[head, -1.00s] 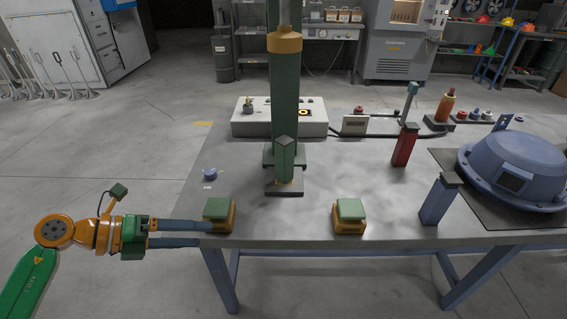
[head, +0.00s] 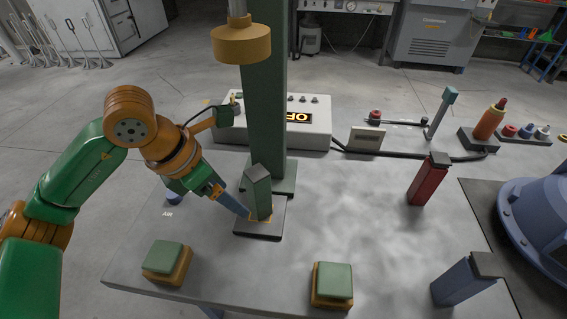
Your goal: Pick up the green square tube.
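The green square tube (head: 260,196) stands upright on a dark square plate (head: 259,229) with yellow marks, in front of the tall green press column. My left gripper (head: 242,208) comes in from the left, its blue-grey finger reaching low to the tube's left side. The finger ends at or very near the tube; I cannot tell whether it touches. The other finger is not clearly visible, so the grip on the tube is unclear. My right gripper is out of view.
The press with a yellow collar (head: 241,45) hangs above the plate. Two green-topped buttons (head: 166,258) (head: 332,281) sit at the front edge. A red post (head: 428,180), a blue post (head: 463,281) and a blue hood (head: 545,215) are at right. The middle table is clear.

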